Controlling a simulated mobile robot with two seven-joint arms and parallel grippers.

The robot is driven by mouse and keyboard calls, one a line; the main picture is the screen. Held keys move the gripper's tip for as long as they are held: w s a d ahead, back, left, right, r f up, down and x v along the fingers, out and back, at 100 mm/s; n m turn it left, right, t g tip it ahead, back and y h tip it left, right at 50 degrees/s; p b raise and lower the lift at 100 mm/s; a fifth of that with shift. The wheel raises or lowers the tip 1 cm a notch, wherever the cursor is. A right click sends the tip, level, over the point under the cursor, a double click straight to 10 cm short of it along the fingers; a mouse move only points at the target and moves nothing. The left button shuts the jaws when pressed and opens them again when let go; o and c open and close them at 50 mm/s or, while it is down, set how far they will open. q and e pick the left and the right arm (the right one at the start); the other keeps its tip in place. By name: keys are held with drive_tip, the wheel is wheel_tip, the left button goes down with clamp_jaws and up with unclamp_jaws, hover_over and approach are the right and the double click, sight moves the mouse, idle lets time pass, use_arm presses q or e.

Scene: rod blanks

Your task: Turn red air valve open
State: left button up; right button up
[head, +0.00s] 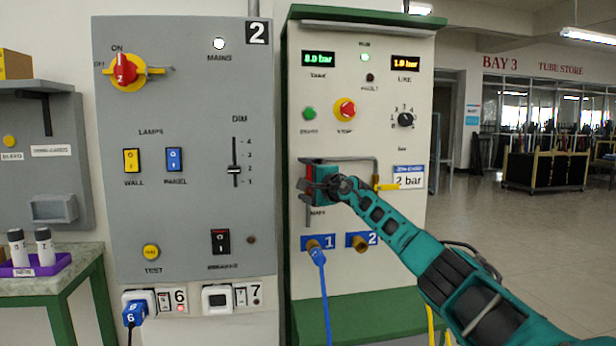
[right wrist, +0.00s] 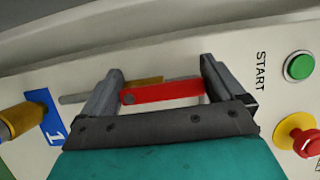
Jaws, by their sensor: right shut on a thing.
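The red air valve handle (right wrist: 160,92) lies between the two fingers of my right gripper (right wrist: 158,75) in the right wrist view, in front of a brass-coloured body and a grey bar. The fingers are shut on it. In the head view my right gripper (head: 318,180) is at the cream panel, over the valve, and only a bit of red (head: 309,173) shows; the rest is hidden. The tank display (head: 319,58) reads 8.0 bar and the line display (head: 405,63) about 1.9 bar. My left gripper is out of view.
A start button (right wrist: 299,66) and a red stop button (head: 345,109) sit above the valve. Port 1 (head: 313,245) has a blue hose; port 2 (head: 359,241) is bare. A bracket and a yellow part (head: 388,187) are right of the gripper. A grey switch panel (head: 190,200) stands left.

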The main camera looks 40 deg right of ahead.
idle(0.4)
drive_tip(key=o, duration=1.1)
